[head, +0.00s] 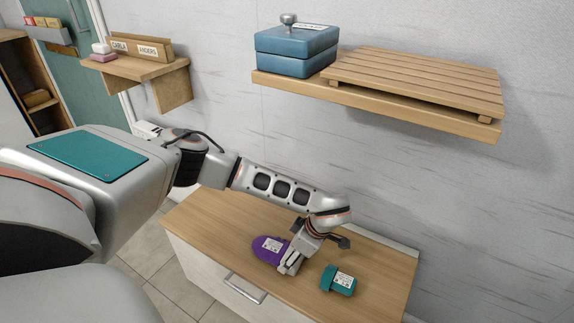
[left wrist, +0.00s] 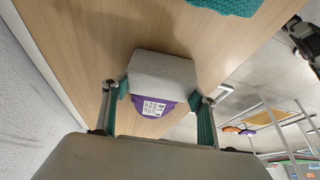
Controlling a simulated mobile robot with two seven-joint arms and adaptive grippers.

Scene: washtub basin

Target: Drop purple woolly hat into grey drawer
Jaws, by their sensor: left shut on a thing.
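The purple woolly hat (head: 268,249) lies on the wooden top of a low cabinet in the head view, with a white label on it. My left gripper (head: 288,264) is down at the hat's right end. In the left wrist view the fingers of my left gripper (left wrist: 160,92) are on both sides of the hat's pale grey knitted brim (left wrist: 162,72), shut on it. Part of the purple crown and label shows there. A light grey drawer front with a metal handle (head: 245,288) is on the cabinet below; it looks closed. My right gripper is out of view.
A teal hat (head: 338,281) with a label lies just right of my left gripper. A wall shelf (head: 390,108) holds a blue lidded box (head: 296,50) and a slatted rack (head: 420,80). The wooden top (head: 375,262) is clear farther right.

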